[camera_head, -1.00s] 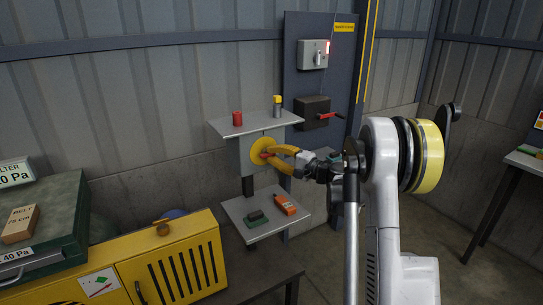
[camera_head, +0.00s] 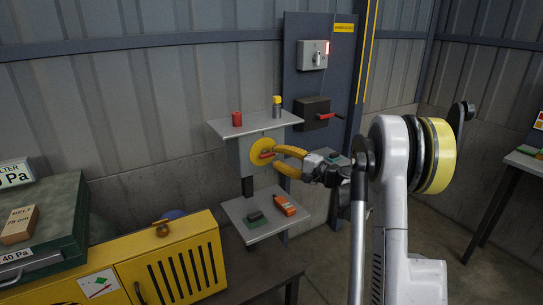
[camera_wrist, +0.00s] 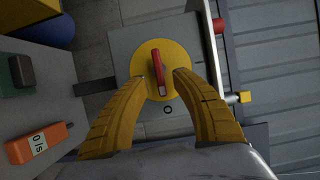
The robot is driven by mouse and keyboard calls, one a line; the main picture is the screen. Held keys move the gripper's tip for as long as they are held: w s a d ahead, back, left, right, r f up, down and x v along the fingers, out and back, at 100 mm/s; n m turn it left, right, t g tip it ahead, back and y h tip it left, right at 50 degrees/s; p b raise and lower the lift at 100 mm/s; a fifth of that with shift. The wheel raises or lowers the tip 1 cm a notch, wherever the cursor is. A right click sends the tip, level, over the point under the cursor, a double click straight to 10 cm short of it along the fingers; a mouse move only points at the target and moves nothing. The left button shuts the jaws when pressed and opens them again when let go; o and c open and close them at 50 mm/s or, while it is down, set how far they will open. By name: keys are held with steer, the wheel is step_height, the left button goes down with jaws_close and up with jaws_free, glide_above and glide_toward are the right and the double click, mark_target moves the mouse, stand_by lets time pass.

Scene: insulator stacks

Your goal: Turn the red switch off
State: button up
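The red switch (camera_head: 266,154) is a bar handle on a round yellow plate (camera_head: 254,150), on the front of a grey box. In the wrist view the red handle (camera_wrist: 157,68) stands nearly along the picture's vertical, slightly tilted, and a "0" mark shows on the grey panel below the yellow plate (camera_wrist: 180,55). My gripper (camera_head: 276,156) has yellow fingers and is open in front of the switch. In the wrist view my gripper (camera_wrist: 163,76) has one fingertip on each side of the handle's lower end. I see no clear contact with it.
A grey top shelf (camera_head: 225,128) above the box holds a red cylinder (camera_head: 237,118) and a yellow-capped item (camera_head: 277,106). A lower shelf (camera_head: 240,207) holds an orange device (camera_head: 285,205) and a green block (camera_head: 255,217). A black box with a red lever (camera_head: 325,115) is behind.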

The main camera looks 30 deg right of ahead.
steer(key=v, duration=0.9)
steer(key=s+a+r+n+g+h, duration=0.1)
steer(key=s+a+n+g, duration=0.2)
steer(key=a, duration=0.8)
steer(key=s+a+n+g, duration=0.2)
steer(key=s+a+g, duration=0.2)
steer(key=a, duration=0.7)
steer(key=s+a+f+n+g+h, duration=0.1)
steer(key=s+a+f+n+h, duration=0.1)
steer(key=s, duration=0.8)
steer(key=s+a+f+n+g+h, duration=0.1)
steer(key=s+a+f+n+h, duration=0.1)
steer(key=s+n, duration=0.4)
steer(key=s+a+h, duration=0.1)
steer(key=s+h, duration=0.1)
steer(key=s, duration=0.3)
steer(key=shift+a+f, duration=0.2)
steer(key=shift+a, duration=0.2)
